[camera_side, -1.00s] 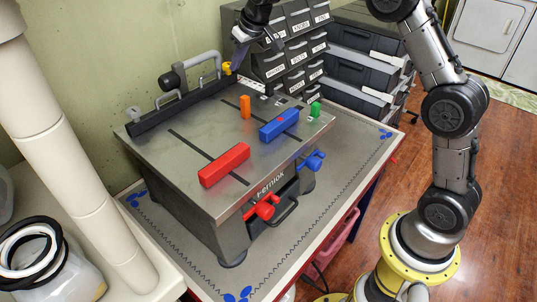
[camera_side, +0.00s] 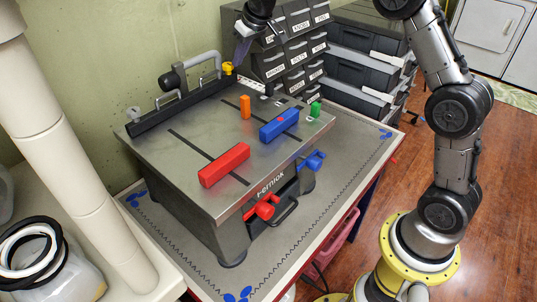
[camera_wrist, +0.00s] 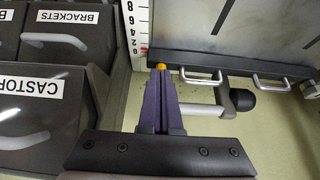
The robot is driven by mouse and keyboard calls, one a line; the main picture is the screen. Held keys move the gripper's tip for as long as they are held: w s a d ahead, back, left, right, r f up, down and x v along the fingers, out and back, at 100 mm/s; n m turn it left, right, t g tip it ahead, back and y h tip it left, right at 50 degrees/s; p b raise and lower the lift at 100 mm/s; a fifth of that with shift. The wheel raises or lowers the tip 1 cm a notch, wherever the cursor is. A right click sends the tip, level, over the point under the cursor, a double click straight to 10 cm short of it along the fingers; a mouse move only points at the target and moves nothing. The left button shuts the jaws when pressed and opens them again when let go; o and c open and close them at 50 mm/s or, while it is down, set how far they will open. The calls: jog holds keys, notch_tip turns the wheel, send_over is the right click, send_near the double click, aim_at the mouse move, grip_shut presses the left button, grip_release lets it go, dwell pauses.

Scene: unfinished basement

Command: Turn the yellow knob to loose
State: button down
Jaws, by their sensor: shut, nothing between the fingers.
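The yellow knob (camera_side: 227,68) sits at the back right end of the black fence on the grey machine table (camera_side: 185,125). In the wrist view only a small part of the yellow knob (camera_wrist: 161,66) shows, just beyond my fingertips. My gripper (camera_side: 237,64) is shut and empty, with its purple fingers pointing down just right of the knob. My gripper (camera_wrist: 160,75) hides most of the knob in the wrist view, and I cannot tell whether it touches it.
Grey labelled drawers (camera_side: 290,45) stand close behind and right of my gripper. A grey handle (camera_side: 208,65) rises left of the knob.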

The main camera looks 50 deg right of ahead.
notch_tip(320, 180, up, 5)
jog(key=shift+f, duration=0.2)
jog(key=shift+r, duration=0.1)
jog(key=shift+w+a+f, duration=0.1)
jog(key=shift+a+f, duration=0.05)
jog(key=shift+f, duration=1.4)
jog(key=shift+a+f, duration=0.15)
jog(key=shift+f, duration=1.4)
jog(key=shift+w+d, duration=0.1)
jog(key=shift+w, duration=0.55)
jog(key=shift+d, duration=0.15)
jog(key=shift+s, duration=0.15)
jog(key=shift+s+r, duration=0.1)
jog(key=shift+s, duration=0.2)
